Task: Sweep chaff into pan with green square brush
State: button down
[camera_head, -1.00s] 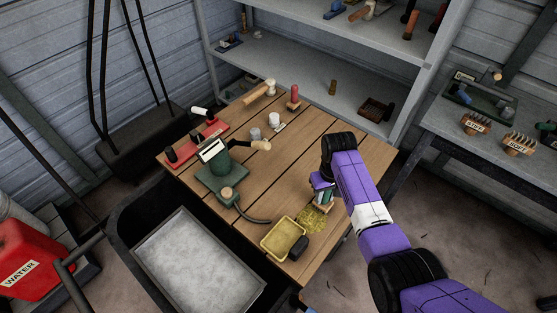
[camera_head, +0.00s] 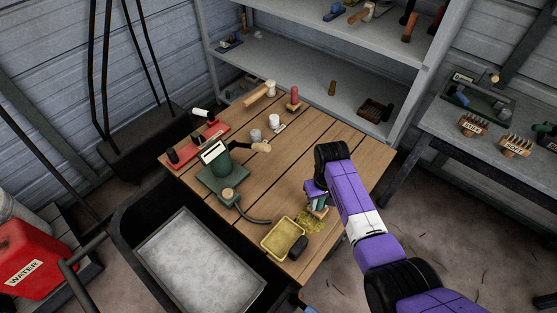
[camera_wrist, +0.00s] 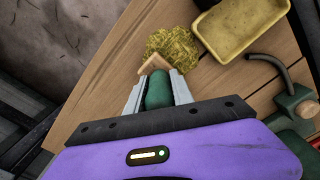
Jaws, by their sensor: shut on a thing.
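My gripper (camera_wrist: 158,90) is shut on the green handle of a brush (camera_wrist: 158,94) with a pale wooden head. In the head view the brush (camera_head: 319,208) is partly hidden by my purple arm. The brush head is at the near edge of a pile of yellow chaff (camera_wrist: 172,44) on the wooden table; in the head view the chaff (camera_head: 311,222) lies to the right of the pan. The yellow pan (camera_head: 283,236) with a dark handle lies near the table's front corner, and it also shows in the wrist view (camera_wrist: 238,28).
A green device (camera_head: 221,175) with a hose stands left of the pan. Behind it are a red rack (camera_head: 195,143), small cups and wooden-handled tools. A dark tub with a grey surface (camera_head: 199,255) adjoins the table's front left side.

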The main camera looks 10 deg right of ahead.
aim_at(308, 224)
jog(key=shift+s+a+p, duration=0.4)
jog(key=shift+a+p, duration=0.15)
jog(key=shift+a, duration=0.1)
jog(key=shift+s+a+f, duration=0.15)
jog(key=shift+s+a, duration=0.25)
jog(key=shift+a, duration=0.05)
jog(key=shift+p, duration=0.3)
jog(key=shift+s+a+p, duration=0.55)
jog(key=shift+s+a, duration=0.25)
jog(key=shift+a, duration=0.3)
jog(key=shift+w+d, duration=0.1)
jog(key=shift+d, duration=0.05)
